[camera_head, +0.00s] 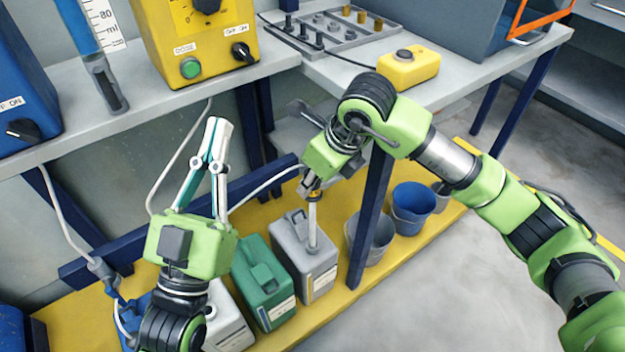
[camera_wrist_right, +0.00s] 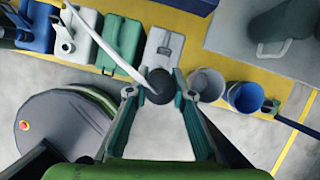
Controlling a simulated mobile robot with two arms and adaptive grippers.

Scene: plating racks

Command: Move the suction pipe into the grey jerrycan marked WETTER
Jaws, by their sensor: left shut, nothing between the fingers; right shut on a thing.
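The suction pipe (camera_head: 313,225) is a pale upright tube with a dark round top (camera_wrist_right: 158,86) and a white hose. My right gripper (camera_head: 311,187) is shut on its top; in the right wrist view the fingers (camera_wrist_right: 156,92) close around the dark top. The grey jerrycan (camera_head: 290,262) stands on the yellow platform below. The pipe's lower end meets the can's top near its front; I cannot tell whether it is inside the opening. The can (camera_wrist_right: 164,42) also shows beyond the fingers in the wrist view. Its label is unreadable. My left gripper (camera_head: 219,128) is shut and empty, pointing up.
A green jerrycan (camera_head: 262,290), a white one (camera_head: 228,322) and a blue one (camera_wrist_right: 37,28) stand left of the grey can. A grey bucket (camera_head: 374,243) and a blue bucket (camera_head: 411,207) stand right. A dark blue table leg (camera_head: 369,220) stands close by the can.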

